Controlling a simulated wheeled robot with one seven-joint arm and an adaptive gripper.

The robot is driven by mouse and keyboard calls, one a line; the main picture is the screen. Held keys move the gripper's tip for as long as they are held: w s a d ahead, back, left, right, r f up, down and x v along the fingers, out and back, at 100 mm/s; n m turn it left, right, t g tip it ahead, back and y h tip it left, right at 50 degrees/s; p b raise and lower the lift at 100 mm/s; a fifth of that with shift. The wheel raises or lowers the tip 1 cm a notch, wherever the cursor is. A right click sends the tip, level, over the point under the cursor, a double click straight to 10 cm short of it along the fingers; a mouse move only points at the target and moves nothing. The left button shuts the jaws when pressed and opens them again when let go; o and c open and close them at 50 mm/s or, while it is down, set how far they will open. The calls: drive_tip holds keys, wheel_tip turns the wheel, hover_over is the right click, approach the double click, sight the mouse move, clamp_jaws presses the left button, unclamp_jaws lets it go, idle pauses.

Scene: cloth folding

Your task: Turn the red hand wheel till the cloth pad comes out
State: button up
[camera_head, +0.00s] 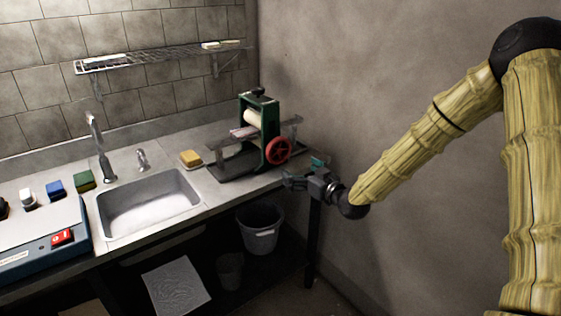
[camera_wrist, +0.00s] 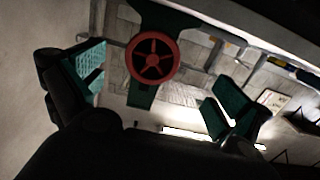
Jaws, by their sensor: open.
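The red hand wheel (camera_head: 278,150) is on the right side of the green wringer frame (camera_head: 270,118), near the counter's right end. In the wrist view the red hand wheel (camera_wrist: 152,58) lies ahead, between and beyond the two fingers. A flat, pale pinkish piece (camera_head: 243,132), which looks like the cloth pad, lies at the left side of the rollers; how far it reaches between them is hidden. My gripper (camera_head: 303,172) is open and empty, to the lower right of the wheel and apart from it. Its teal-padded fingers (camera_wrist: 155,92) stand wide apart in the wrist view.
A yellow sponge (camera_head: 190,158) lies between the sink (camera_head: 148,205) and the wringer. A grey bucket (camera_head: 259,240) stands below the counter. A bare wall (camera_head: 400,70) rises behind the arm. A wire shelf (camera_head: 150,58) hangs above the sink.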

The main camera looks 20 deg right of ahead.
sight(281, 152)
drive_tip(key=shift+t, duration=0.3)
drive_tip(key=x, duration=0.3)
drive_tip(key=r+p+x, duration=0.1)
drive_tip(key=x, duration=0.7)
drive_tip(key=shift+w+d+r, duration=0.2)
drive_tip(key=shift+d+r, duration=0.05)
drive_tip(key=shift+d, duration=0.1)
drive_tip(key=c, duration=0.7)
